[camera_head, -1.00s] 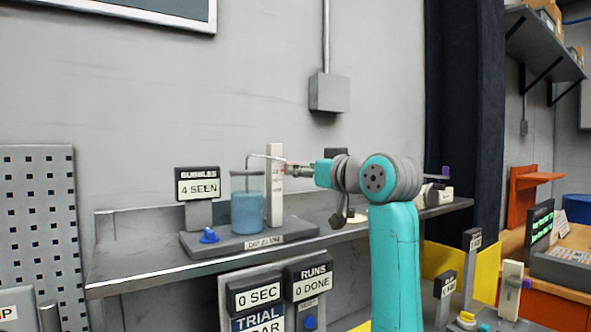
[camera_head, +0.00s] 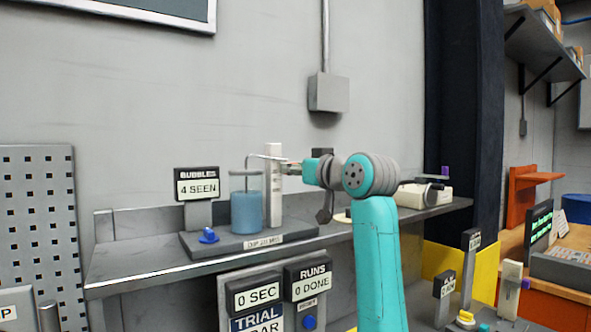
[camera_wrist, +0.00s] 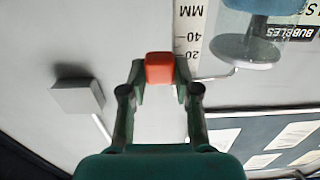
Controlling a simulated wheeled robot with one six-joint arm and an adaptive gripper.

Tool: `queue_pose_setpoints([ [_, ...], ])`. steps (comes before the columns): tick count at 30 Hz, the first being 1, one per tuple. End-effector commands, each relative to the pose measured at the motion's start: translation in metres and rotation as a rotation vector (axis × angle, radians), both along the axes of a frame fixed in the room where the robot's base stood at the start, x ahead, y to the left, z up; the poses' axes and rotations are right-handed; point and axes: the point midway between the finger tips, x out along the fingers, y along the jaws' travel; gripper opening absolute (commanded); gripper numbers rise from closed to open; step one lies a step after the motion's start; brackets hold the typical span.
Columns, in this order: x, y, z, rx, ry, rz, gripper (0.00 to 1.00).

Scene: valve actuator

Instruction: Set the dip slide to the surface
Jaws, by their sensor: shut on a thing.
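The dip slide has a white upright scale post (camera_head: 274,190) on a dark base (camera_head: 225,243). A bent thin tube (camera_head: 262,156) reaches from the post into a glass beaker of blue liquid (camera_head: 246,212). My gripper (camera_head: 288,166) is at the post's upper right side. In the wrist view, my gripper (camera_wrist: 160,72) is shut on a red block (camera_wrist: 159,68), beside the scale (camera_wrist: 187,38), whose 20 and 40 MM marks appear inverted. The beaker (camera_wrist: 248,48) shows there at upper right. The tube's lower end is hard to make out.
A bubbles display (camera_head: 196,187) reading 4 SEEN stands left of the beaker, with a blue knob (camera_head: 208,236) before it. Timer and run displays (camera_head: 256,293) read 0 under the shelf. A grey wall box (camera_head: 328,92) is above my arm.

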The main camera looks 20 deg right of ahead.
Motion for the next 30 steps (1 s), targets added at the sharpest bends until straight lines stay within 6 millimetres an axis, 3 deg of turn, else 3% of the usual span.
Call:
queue_pose_setpoints([
  [11,0.0,0.0,0.024,0.0,-0.002,0.0,0.0],
  [18,-0.001,0.0,0.027,0.001,-0.007,-0.001,0.0],
  [19,-0.001,0.0,0.027,0.002,-0.008,-0.001,0.34],
  [22,-0.001,0.0,0.027,0.001,-0.006,-0.001,0.56],
  [30,0.0,0.0,0.025,0.001,-0.003,0.0,0.56],
])
